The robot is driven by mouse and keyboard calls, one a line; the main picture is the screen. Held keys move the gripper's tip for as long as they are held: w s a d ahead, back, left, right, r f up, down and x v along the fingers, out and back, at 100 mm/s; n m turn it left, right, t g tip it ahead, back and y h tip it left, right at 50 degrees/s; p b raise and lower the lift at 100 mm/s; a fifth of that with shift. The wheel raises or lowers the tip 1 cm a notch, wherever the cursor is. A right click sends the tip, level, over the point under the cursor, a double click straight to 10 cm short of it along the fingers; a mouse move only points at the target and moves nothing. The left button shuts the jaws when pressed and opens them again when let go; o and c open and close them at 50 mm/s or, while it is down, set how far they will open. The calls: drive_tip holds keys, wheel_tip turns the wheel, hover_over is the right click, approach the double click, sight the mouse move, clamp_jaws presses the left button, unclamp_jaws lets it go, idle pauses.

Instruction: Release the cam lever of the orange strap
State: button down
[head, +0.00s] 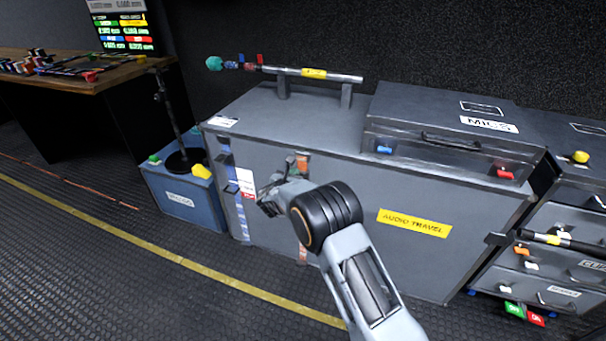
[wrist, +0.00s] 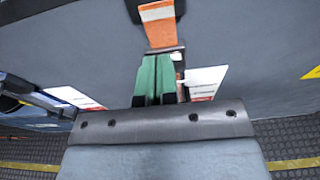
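The orange strap (head: 303,163) runs down the front of the large grey case; part of it is hidden behind my arm. In the wrist view the orange strap (wrist: 160,22), with a pale band across it, ends at a dark metal buckle piece (wrist: 166,49). My gripper (head: 268,204) is in front of the case, left of the strap in the head view. In the wrist view its green fingers (wrist: 157,62) are together, their tips just below the buckle piece. I cannot tell whether they touch it. The cam lever is not clearly distinguishable. I see nothing held between the fingers.
The case (head: 340,205) carries a blue strap (head: 230,180) at left and a yellow "AUDIO TRAVEL" label (head: 414,223). A grey "MICS" box (head: 400,105) sits on top. A blue crate (head: 180,197) stands at left, drawers (head: 560,255) at right. The floor in front is clear.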

drive_tip(key=shift+w+d+r, duration=0.1)
idle(0.3)
drive_tip(key=s+a, duration=0.2)
drive_tip(key=s, duration=0.4)
drive_tip(key=s+a+f, duration=0.1)
drive_tip(key=s+a, duration=0.1)
drive_tip(key=s, duration=0.4)
drive_tip(key=shift+s+a+f+b, duration=0.15)
drive_tip(key=shift+a+f+b, duration=0.15)
drive_tip(key=shift+a, duration=0.1)
